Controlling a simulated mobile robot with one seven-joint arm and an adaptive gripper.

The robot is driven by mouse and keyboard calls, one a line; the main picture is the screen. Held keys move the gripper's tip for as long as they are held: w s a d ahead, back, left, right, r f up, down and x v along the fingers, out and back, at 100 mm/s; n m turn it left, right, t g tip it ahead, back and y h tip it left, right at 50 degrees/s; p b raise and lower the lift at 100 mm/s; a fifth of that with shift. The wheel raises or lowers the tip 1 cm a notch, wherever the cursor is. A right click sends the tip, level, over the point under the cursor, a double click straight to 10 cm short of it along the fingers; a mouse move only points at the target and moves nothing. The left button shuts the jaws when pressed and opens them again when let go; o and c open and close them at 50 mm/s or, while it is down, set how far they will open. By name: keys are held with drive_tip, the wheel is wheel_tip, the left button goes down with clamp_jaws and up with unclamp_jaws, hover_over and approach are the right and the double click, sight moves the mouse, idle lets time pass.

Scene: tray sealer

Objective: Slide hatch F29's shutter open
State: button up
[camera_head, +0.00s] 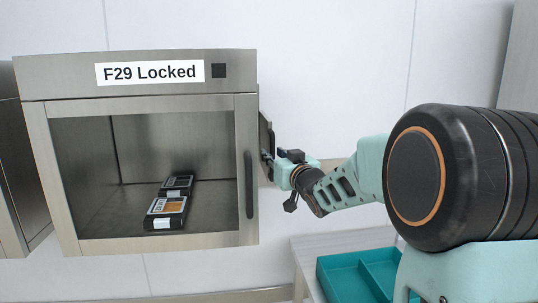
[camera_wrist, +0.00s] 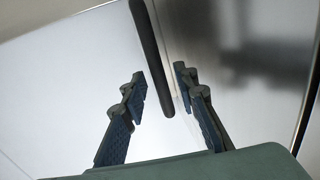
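Hatch F29 (camera_head: 45,92) is a steel box on the wall at left, with a sign reading "F29 Locked" (camera_head: 150,73). Its framed front has a dark upright handle (camera_head: 249,185) at the right edge; I cannot tell whether a clear pane covers the opening. A narrow panel (camera_head: 265,132) stands at the box's right side. My gripper (camera_head: 272,160) is beside that panel. In the wrist view my gripper (camera_wrist: 160,76) is open, its fingers apart on either side of a dark bar (camera_wrist: 148,40). I cannot tell which handle this bar is.
Black devices (camera_head: 166,207) with labels lie inside the hatch. A small dark square (camera_head: 219,70) is beside the sign. A teal divided tray (camera_head: 350,278) sits on a pale table (camera_head: 308,262) at lower right. Another steel box (camera_head: 20,170) stands at far left.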

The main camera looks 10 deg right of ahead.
drive_tip(key=shift+w+a, duration=0.15)
drive_tip(key=shift+w, duration=0.5)
drive_tip(key=shift+c, duration=0.4)
clamp_jaws()
